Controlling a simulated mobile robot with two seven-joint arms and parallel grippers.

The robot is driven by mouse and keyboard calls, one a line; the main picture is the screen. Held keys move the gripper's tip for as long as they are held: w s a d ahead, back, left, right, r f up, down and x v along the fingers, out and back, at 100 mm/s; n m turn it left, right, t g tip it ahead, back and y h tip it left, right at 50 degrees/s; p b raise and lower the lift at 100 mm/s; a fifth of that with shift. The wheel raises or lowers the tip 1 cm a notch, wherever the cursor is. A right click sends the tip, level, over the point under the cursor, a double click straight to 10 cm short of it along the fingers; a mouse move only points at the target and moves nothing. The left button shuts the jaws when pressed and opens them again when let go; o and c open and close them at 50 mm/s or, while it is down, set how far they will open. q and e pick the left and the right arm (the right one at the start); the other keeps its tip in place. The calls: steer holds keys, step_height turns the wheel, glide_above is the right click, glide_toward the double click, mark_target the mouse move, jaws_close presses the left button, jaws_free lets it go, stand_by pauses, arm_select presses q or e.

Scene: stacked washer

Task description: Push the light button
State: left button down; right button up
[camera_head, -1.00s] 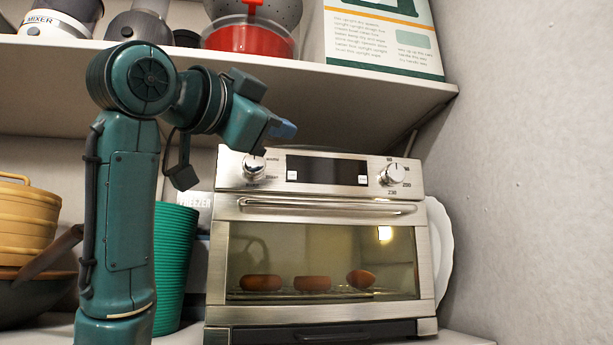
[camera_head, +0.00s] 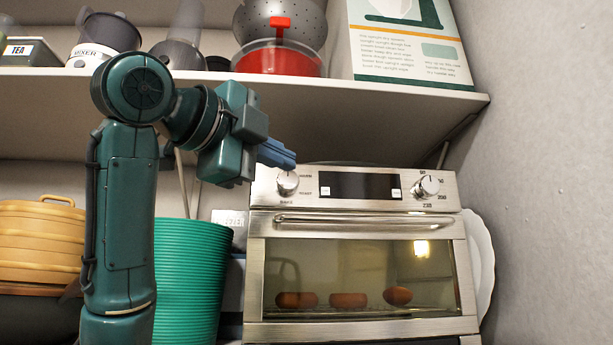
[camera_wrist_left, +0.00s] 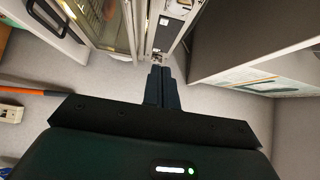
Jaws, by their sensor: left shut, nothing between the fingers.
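A silver toaster oven (camera_head: 365,223) stands on the lower shelf. Its control panel has a dark display (camera_head: 362,186) with a small white button on the left (camera_head: 325,191) and another on the right (camera_head: 396,193). Their labels are too small to read, so I cannot tell which is the light button. My left gripper (camera_head: 288,160) is shut and empty, its blue fingertips by the panel's upper left, just above the left knob (camera_head: 288,183). In the left wrist view the shut fingers (camera_wrist_left: 161,75) point toward the panel (camera_wrist_left: 172,22). My right gripper is not in view.
The upper shelf (camera_head: 400,100) overhangs the oven, with a red pot (camera_head: 278,62) and a box (camera_head: 412,45) on it. A green ribbed bin (camera_head: 190,270) stands left of the oven. The right knob (camera_head: 427,186) is near a grey wall (camera_head: 550,150).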

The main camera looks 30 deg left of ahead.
arm_select(q)
steer(key=p, duration=0.3)
glide_toward(325, 191)
steer(key=w+d, duration=0.3)
steer(key=d, duration=0.1)
steer(key=w+a, duration=0.1)
steer(key=w+p, duration=0.1)
steer(key=w, duration=0.1)
steer(key=shift+a, duration=0.4)
steer(key=shift+w+a, duration=0.2)
steer(key=shift+w, duration=0.1)
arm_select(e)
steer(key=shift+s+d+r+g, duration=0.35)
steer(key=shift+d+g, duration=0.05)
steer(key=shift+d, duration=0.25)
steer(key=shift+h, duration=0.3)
